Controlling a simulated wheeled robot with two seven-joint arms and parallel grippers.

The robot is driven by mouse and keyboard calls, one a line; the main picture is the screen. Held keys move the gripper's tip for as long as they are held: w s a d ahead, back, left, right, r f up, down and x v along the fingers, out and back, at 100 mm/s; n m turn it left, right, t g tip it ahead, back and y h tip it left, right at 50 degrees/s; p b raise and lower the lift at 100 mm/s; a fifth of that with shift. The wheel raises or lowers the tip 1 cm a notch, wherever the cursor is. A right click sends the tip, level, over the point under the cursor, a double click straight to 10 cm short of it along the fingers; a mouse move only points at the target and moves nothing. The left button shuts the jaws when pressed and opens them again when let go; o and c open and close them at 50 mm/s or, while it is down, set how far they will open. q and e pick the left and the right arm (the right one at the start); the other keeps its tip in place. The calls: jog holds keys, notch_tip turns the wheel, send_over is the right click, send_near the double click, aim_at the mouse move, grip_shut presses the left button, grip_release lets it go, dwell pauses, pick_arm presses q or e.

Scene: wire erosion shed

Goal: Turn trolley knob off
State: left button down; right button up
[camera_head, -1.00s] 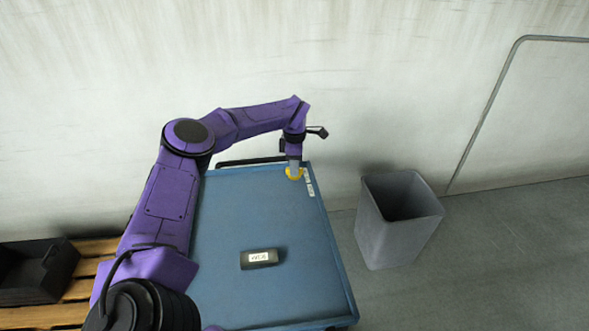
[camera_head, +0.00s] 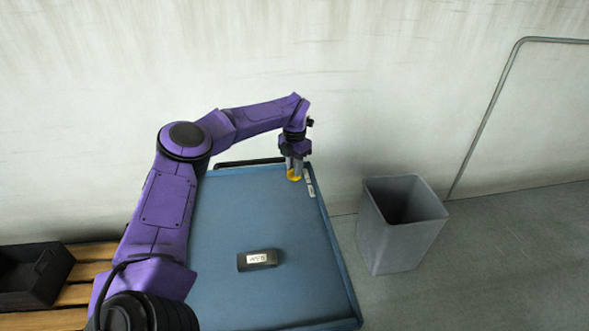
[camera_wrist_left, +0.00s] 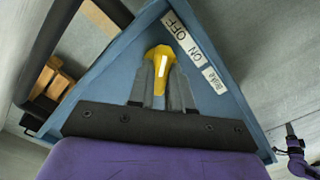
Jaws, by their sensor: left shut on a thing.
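The yellow knob (camera_head: 293,175) sits at the far right corner of the blue trolley's top (camera_head: 225,215). My left gripper (camera_head: 295,168) points down over it and is shut on it. In the left wrist view, the grey fingers (camera_wrist_left: 161,78) lie on both sides of the knob (camera_wrist_left: 158,54). A white stripe on the knob leans slightly right of the finger direction. A white label (camera_wrist_left: 187,38) with OFF and ON stands beside the knob, with a smaller label (camera_wrist_left: 215,80) by it. The fingers hide part of the knob.
A black block with a white label (camera_head: 257,259) lies on the trolley top. A grey bin (camera_head: 395,240) stands on the floor to the right. A black crate (camera_head: 40,280) sits on a wooden pallet (camera_head: 90,270) at left. The wall is close behind the trolley.

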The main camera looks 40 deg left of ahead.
pick_arm(q)
jog(key=shift+n, duration=0.6)
jog(key=c, duration=1)
grip_release()
jog(key=shift+c, duration=0.2)
notch_tip(320, 180, up, 10)
jog(key=shift+r+p, duration=0.25)
jog(key=shift+p, duration=0.15)
